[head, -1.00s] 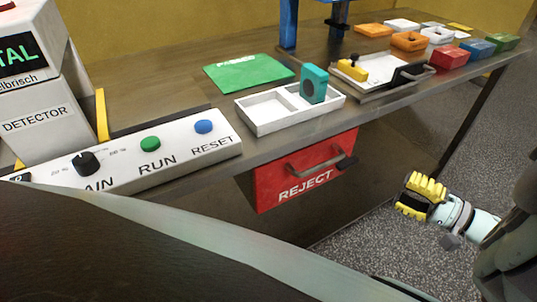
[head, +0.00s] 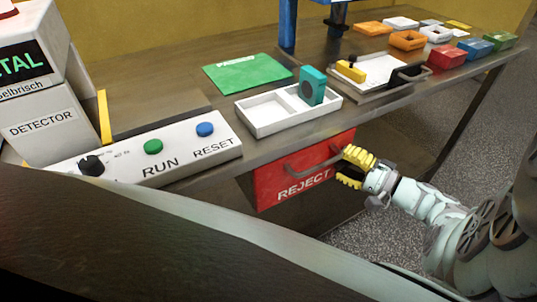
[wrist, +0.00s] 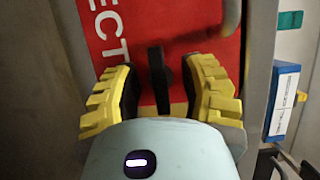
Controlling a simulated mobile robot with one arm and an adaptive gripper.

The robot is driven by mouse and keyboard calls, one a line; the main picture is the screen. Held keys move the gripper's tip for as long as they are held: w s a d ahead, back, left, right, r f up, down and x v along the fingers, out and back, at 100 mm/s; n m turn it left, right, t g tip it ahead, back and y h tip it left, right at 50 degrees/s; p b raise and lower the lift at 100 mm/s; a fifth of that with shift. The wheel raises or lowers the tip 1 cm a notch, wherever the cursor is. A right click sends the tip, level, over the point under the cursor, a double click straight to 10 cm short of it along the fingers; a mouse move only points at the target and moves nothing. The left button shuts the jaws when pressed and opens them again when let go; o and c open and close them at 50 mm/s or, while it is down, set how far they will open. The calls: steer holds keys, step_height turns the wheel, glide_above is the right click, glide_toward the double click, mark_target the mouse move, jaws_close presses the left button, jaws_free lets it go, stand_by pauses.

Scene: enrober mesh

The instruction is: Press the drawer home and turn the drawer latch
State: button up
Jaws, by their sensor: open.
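The red drawer (head: 285,185) marked REJECT sits under the bench's front edge, with a grey bar handle (head: 312,163) across its face. I cannot tell whether it is fully shut. My gripper (head: 346,167) is at the drawer's right end, and its yellow fingers largely hide the latch in the head view. In the wrist view, the black latch (wrist: 158,80) stands upright in the picture against the red drawer face (wrist: 185,50). My open gripper (wrist: 155,85) has one finger on each side of it, with a visible gap on both sides.
Above the drawer, the bench carries a white two-compartment tray (head: 262,125) with a teal block (head: 312,86) and a control panel (head: 190,150) with buttons. The grey handle (wrist: 231,15) is near the right finger in the wrist view. Open floor (head: 385,235) lies right of the drawer.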

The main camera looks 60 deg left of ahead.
steer(key=shift+s, duration=0.1)
jaws_close()
stand_by(0.3)
steer(key=shift+m, duration=0.4)
steer(key=m+y+b, duration=0.1)
steer(key=m, duration=0.2)
steer(key=shift+d+b, duration=0.1)
steer(key=shift+b, duration=0.2)
steer(key=m+y+b, duration=0.1)
steer(key=m, duration=0.2)
steer(key=m+t+y+b, duration=0.1)
steer(key=m, duration=0.2)
steer(key=shift+f+t+y, duration=0.1)
steer(key=shift+t+y, duration=0.2)
steer(key=m+t, duration=0.1)
steer(key=m, duration=0.2)
steer(key=m+t+y+b, duration=0.1)
steer(key=m, duration=0.2)
steer(key=shift+m+t+y, duration=0.15)
steer(key=shift+m+t, duration=0.65)
steer(key=shift+m, duration=0.65)
steer(key=shift+m+t+y, duration=0.15)
steer(key=shift+m+t, duration=0.65)
steer(key=shift+m, duration=0.65)
